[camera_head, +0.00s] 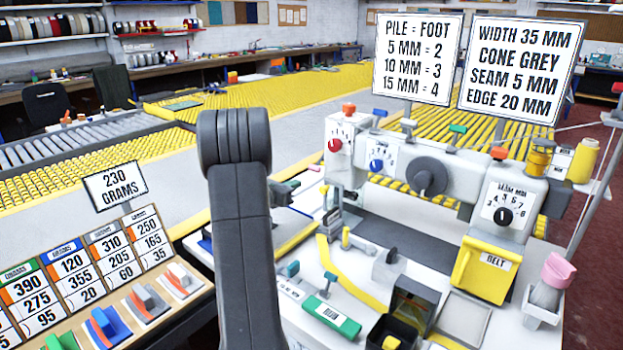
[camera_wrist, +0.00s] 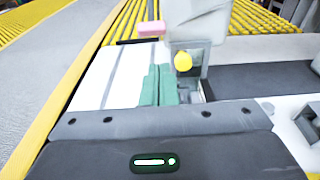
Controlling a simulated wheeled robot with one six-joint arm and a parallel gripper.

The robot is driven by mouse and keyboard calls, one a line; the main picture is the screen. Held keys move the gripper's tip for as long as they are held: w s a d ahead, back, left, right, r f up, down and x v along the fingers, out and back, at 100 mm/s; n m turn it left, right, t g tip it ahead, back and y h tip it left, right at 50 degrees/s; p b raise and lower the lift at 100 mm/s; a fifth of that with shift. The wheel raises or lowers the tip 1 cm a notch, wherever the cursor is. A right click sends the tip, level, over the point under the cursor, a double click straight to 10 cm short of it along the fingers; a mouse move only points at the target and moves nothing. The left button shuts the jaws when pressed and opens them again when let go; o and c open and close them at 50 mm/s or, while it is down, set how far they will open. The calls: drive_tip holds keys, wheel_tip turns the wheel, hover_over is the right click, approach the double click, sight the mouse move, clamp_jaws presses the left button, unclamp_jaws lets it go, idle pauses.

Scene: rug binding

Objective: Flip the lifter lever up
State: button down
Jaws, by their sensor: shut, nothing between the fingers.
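The lifter lever carries no label that I can read. A lever with a pink end (camera_wrist: 152,30) sticks out left of the machine head in the wrist view; its pink end also shows in the head view (camera_head: 291,183). I cannot tell for certain that it is the lifter lever. My gripper (camera_wrist: 158,85) shows as two green fingers side by side, shut and empty, below and in front of the pink end. In the head view my arm hides most of the gripper.
The white machine (camera_head: 440,180) has several dials and a yellow belt cover (camera_head: 487,270). Small levers and a green block (camera_head: 331,316) stand on its bed. A weight board (camera_head: 85,270) with coloured switches is at left. A yellow roller table (camera_head: 280,95) lies behind.

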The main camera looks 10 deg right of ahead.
sight(322, 159)
drive_tip(key=p+x, duration=0.2)
drive_tip(key=x, duration=0.8)
drive_tip(key=shift+r, duration=0.1)
